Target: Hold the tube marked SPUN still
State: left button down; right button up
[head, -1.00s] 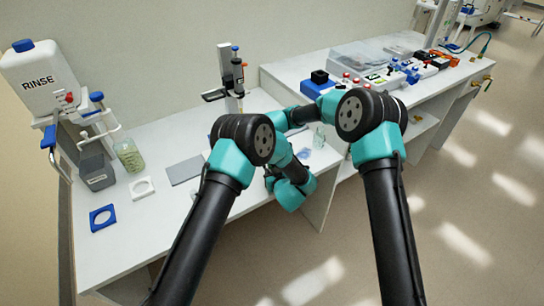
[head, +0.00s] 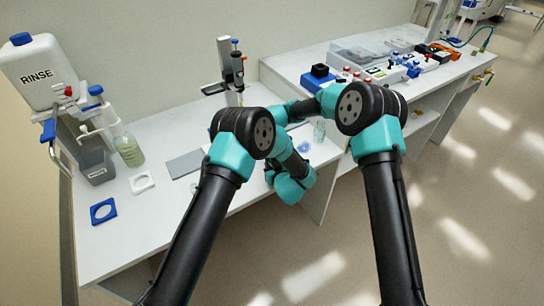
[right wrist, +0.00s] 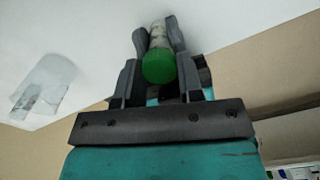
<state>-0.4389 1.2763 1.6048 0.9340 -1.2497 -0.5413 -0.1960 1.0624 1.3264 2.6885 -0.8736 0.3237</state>
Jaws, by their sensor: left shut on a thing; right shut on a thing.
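In the right wrist view my right gripper (right wrist: 158,40) is shut on a tube (right wrist: 158,38) with a green cap (right wrist: 158,67). The cap faces the camera and the pale tube body runs away between the dark fingers. No SPUN marking is legible. In the head view my left arm bends down over the bench, ending in a teal wrist part; its jaws are hidden or too small to make out. The head view hides the right gripper and the held tube behind my arms.
A clear object (right wrist: 45,88) lies on the white surface in the right wrist view. In the head view, a RINSE container (head: 38,75), a bottle of greenish liquid (head: 129,150), a blue square ring (head: 103,211) and a white one (head: 141,182) are left. A stand (head: 232,70) rises behind.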

jog(key=n, duration=0.6)
jog(key=shift+n, duration=0.3)
jog(key=o, duration=1)
jog(key=shift+r, duration=2.25)
jog(key=shift+r, duration=0.1)
jog(key=shift+c, duration=0.3)
